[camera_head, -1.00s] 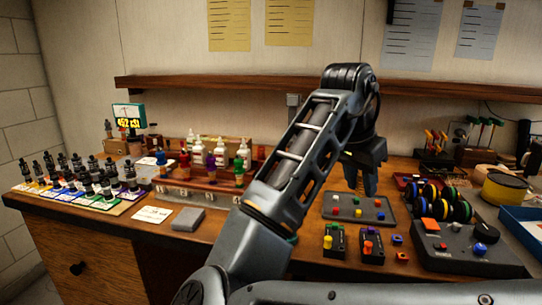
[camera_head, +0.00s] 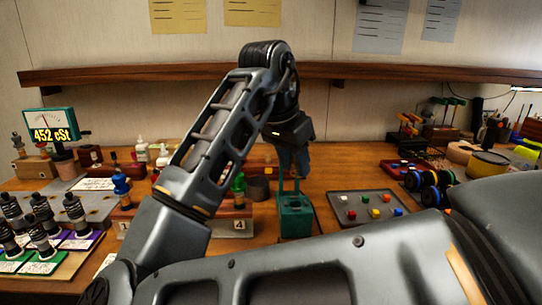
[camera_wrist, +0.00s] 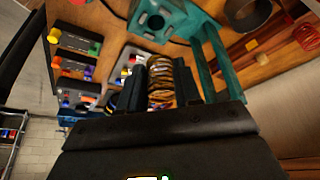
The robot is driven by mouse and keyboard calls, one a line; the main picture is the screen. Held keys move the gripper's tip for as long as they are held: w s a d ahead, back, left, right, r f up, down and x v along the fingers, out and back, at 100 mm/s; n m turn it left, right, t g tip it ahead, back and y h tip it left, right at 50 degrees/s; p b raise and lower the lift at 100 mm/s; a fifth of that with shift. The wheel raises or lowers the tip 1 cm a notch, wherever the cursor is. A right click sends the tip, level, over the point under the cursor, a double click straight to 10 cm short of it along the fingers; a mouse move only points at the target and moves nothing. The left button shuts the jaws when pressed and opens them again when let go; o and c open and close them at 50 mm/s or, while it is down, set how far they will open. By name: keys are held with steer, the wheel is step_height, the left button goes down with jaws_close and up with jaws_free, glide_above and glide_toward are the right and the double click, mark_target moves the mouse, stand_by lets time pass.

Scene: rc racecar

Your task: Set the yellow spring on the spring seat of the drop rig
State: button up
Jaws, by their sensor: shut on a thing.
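The yellow spring (camera_wrist: 161,76) shows as brownish-yellow coils between the two dark fingers of my gripper (camera_wrist: 158,82) in the wrist view. The gripper is shut on it. The teal drop rig (camera_wrist: 178,18) is just beyond the fingers, with a round seat (camera_wrist: 155,22) in its block and teal posts (camera_wrist: 209,62) to the right. The spring appears apart from the seat; their height difference is unclear. In the head view, my gripper (camera_head: 293,158) is above the drop rig (camera_head: 295,216), close to the tops of its posts. The spring cannot be made out there.
A grey tray with coloured pegs (camera_head: 365,207) lies right of the rig. Dampers on cards (camera_head: 40,235) fill the left. A shelf (camera_head: 400,72) runs along the wall behind.

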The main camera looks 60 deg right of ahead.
mark_target(293, 174)
steer(key=shift+r, duration=0.1)
stand_by(0.3)
steer(key=shift+a+f+b, duration=0.1)
steer(key=shift+f+b, duration=0.65)
steer(key=shift+f, duration=0.95)
steer(key=shift+f+b, duration=1.15)
steer(key=shift+f, duration=0.9)
steer(key=o, duration=1.1)
steer(key=shift+r, duration=0.1)
steer(key=shift+p+v, duration=0.45)
steer(key=shift+v, duration=3.35)
